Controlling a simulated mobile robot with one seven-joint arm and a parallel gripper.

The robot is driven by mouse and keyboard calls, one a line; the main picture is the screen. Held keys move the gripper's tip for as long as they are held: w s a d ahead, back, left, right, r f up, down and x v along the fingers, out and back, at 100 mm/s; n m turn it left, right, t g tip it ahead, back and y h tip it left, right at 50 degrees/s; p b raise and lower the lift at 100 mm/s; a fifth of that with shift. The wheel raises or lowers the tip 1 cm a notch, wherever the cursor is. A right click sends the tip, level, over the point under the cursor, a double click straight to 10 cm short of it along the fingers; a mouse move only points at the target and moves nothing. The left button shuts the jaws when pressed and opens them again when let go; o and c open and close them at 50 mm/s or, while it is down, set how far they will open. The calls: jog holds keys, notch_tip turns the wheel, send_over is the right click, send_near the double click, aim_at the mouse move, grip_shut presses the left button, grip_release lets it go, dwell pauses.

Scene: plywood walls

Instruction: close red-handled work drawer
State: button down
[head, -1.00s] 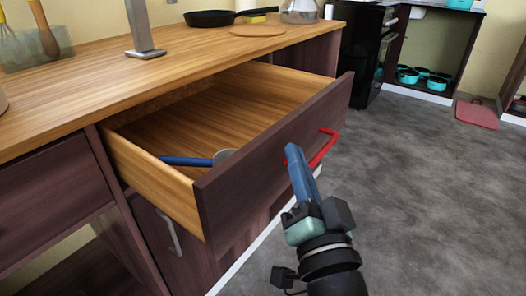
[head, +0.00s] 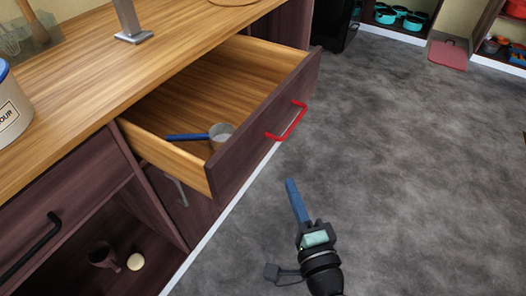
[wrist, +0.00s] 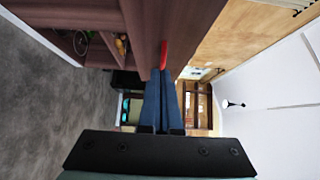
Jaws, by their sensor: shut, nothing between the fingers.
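The work drawer (head: 262,135) with the red handle (head: 288,122) stands pulled out from the wooden counter in the head view. A blue-handled ladle (head: 200,136) lies inside it. My gripper (head: 291,184) is shut and empty, in front of the drawer and apart from it, lower in the picture than the handle. In the wrist view the blue fingers (wrist: 161,75) are together, and the red handle (wrist: 164,54) shows just beyond their tips. The dark drawer front runs beside the handle there.
The wooden counter top (head: 90,75) bears a soup canister (head: 10,108) at the left. A lower shelf holds a mug (head: 103,256). A red board (head: 449,55) lies on the grey floor at the far right. The floor right of my gripper is clear.

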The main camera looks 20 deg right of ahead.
send_near(261, 143)
jog(key=w+d, duration=0.2)
jog(key=d, duration=0.1)
jog(key=w+a, duration=0.1)
jog(key=w+a+p, duration=0.1)
jog(key=w, duration=0.1)
jog(key=shift+r, duration=0.15)
jog(key=shift+w+a, duration=0.25)
jog(key=shift+w, duration=0.05)
